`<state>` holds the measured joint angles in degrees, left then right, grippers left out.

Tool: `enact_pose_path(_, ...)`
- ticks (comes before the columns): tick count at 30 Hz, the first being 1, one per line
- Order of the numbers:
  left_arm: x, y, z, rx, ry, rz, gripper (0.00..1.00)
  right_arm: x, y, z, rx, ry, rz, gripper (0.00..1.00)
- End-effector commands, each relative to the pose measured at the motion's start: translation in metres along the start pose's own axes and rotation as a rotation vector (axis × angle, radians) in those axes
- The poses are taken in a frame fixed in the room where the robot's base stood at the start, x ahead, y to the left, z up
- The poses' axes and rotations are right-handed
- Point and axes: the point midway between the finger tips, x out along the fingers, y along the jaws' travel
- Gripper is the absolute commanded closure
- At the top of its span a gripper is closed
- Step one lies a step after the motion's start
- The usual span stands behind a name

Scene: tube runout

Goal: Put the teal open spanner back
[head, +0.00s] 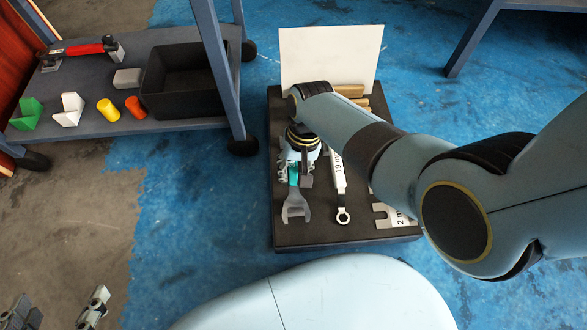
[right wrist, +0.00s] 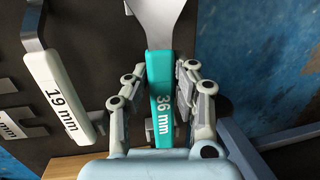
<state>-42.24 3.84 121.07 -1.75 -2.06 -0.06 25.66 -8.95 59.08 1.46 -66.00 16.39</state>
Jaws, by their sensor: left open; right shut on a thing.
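The teal open spanner, marked 36 mm, has a grey open jaw (head: 296,208) and a teal handle (right wrist: 160,95). My right gripper (head: 294,172) is shut on its handle, with fingers on both sides of it in the right wrist view (right wrist: 162,80). The spanner is over the left part of the black tool board (head: 320,237), jaw toward the board's near edge. I cannot tell whether it touches the board. My arm hides part of the board. My left gripper (head: 58,312) is open and empty at the lower left, away from the board.
A white panel (head: 330,52) stands behind the board. A trolley shelf at left holds a black bin (head: 183,107) and small blocks.

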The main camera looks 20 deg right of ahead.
Motion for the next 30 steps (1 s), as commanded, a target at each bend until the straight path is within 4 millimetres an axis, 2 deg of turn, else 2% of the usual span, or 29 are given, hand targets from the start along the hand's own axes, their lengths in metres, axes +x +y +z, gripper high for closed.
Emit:
enact_pose_path(12,0.0014,0.0004,0.0047,0.000,-0.006,0.001,0.24,0.0061,0.0009,-0.0009,0.000,0.000,0.000,1.00)
enact_pose_path(13,0.0014,0.0004,0.0047,0.000,-0.006,0.001,0.24,0.0061,0.0009,-0.0009,0.000,0.000,0.000,0.75)
enact_pose_path(18,0.0014,0.0004,0.0047,0.000,-0.006,0.001,0.24,0.0061,0.0009,-0.0008,0.000,0.000,0.000,0.53)
enact_pose_path(24,0.0015,0.0004,0.0047,0.000,-0.006,0.001,0.24,0.0063,0.0010,-0.0007,0.000,0.000,0.000,0.50)
enact_pose_path(30,0.0015,0.0004,0.0048,0.000,-0.006,0.001,0.24,0.0066,0.0012,-0.0003,0.000,-0.001,0.000,0.27)
